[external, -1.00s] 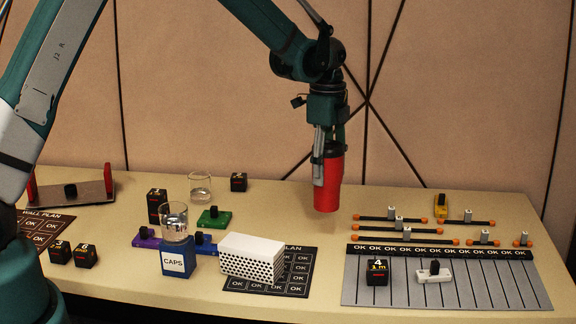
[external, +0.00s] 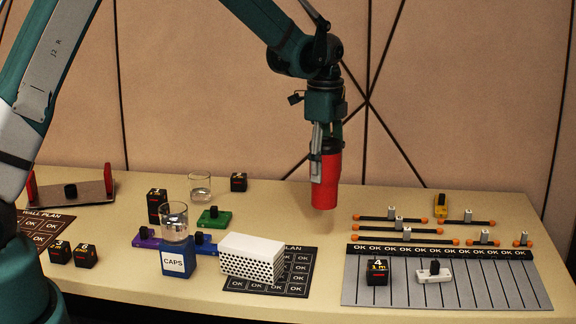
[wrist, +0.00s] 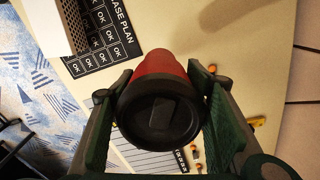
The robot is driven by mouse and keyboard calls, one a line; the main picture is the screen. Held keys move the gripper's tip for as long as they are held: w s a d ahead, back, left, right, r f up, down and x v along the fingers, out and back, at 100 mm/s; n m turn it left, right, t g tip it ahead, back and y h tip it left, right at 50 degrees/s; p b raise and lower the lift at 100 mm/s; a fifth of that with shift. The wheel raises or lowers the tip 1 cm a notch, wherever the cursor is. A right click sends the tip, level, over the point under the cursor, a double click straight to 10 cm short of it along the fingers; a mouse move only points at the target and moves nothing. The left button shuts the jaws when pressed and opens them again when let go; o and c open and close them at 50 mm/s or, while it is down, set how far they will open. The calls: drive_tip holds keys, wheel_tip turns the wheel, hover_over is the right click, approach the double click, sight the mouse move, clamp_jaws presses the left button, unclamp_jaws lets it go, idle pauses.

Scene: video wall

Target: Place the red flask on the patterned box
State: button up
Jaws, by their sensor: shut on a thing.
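The red flask (external: 326,183) hangs upright in my gripper (external: 325,145), above the table's middle. In the wrist view the flask's dark lid (wrist: 158,118) faces the camera, and the fingers of my gripper (wrist: 160,92) close on both sides of it. The patterned box (external: 252,258) is white with a dotted front and stands at the table's front, left of and nearer than the flask. Its top is bare. In the wrist view part of the box (wrist: 66,25) shows at the upper left.
A glass (external: 174,222) stands on the blue CAPS block (external: 178,262), close left of the box. A dark OK mat (external: 298,277) lies beside the box. Rods with orange ends and a grey striped board (external: 455,290) lie at the right. Black numbered cubes (external: 86,256) stand at the left.

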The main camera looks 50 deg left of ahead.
drive_tip(key=s+d+r+n+p, duration=0.1)
drive_tip(key=s+r+n+p, duration=0.1)
drive_tip(key=s, duration=1)
drive_tip(key=s+d+r+n+p, duration=0.2)
drive_tip(key=s+r, duration=0.4)
drive_tip(key=s, duration=0.6)
drive_tip(key=shift+s+r+n+p, duration=0.3)
drive_tip(key=shift+n+p, duration=0.2)
drive_tip(key=shift+n, duration=0.6)
drive_tip(key=shift+f, duration=0.1)
drive_tip(key=shift+f, duration=2.85)
drive_tip(key=shift+f, duration=0.1)
drive_tip(key=shift+f+b, duration=0.4)
drive_tip(key=shift+f, duration=1.6)
drive_tip(key=shift+f, duration=0.15)
drive_tip(key=o, duration=1)
